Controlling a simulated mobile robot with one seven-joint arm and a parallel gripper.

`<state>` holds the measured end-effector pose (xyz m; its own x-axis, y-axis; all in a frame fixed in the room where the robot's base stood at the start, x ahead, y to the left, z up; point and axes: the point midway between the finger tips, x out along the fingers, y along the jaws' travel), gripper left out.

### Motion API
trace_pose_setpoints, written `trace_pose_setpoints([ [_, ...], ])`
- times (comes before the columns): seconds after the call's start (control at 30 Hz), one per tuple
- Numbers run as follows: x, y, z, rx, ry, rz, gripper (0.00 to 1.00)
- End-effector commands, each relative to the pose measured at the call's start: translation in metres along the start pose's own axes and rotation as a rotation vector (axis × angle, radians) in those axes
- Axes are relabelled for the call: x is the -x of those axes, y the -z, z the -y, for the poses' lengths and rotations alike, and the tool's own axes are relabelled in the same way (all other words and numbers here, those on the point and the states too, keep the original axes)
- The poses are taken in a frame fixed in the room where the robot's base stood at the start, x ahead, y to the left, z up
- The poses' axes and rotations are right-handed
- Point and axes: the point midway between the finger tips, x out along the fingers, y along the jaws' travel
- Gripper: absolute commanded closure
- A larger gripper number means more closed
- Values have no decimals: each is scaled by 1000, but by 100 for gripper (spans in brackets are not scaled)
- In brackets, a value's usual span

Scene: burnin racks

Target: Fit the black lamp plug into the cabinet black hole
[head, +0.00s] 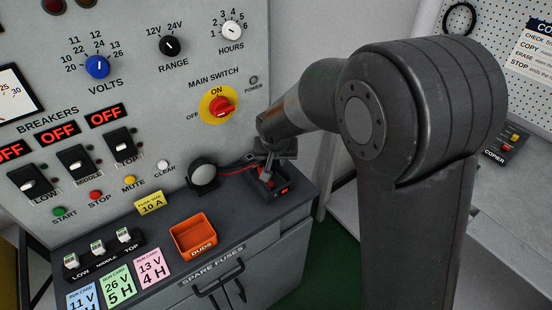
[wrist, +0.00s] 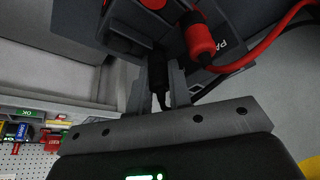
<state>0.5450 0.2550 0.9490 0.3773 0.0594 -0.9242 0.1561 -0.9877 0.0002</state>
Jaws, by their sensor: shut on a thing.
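My gripper (head: 268,160) is low over the small dark box at the cabinet top's right end. In the wrist view my gripper (wrist: 158,85) is shut on the black lamp plug (wrist: 158,72), with its black cable trailing back between the fingers. The plug's front end is close to the dark box (wrist: 225,18); I cannot tell whether it is in a hole. The black hole itself is hidden. A red plug (wrist: 199,38) with a red cable sits at the box beside it. The round black lamp (head: 203,175) stands left of my gripper.
The sloped panel with the red main switch (head: 221,106) rises close behind my gripper. An orange duds bin (head: 193,239), a yellow fuse label (head: 150,202) and run cards (head: 118,285) lie to the left. A pegboard (head: 520,85) stands at the right.

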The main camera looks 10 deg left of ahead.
Motion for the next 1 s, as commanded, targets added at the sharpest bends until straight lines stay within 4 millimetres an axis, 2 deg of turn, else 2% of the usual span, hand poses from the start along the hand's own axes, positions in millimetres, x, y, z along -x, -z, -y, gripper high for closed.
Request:
trace_pose_setpoints([
  [0.9, -6, -2, 0, 0, 0, -1, 97],
  [0.93, -6, -2, 0, 0, 0, -1, 80],
  [1.0, -6, -2, 0, 0, 0, -1, 75],
])
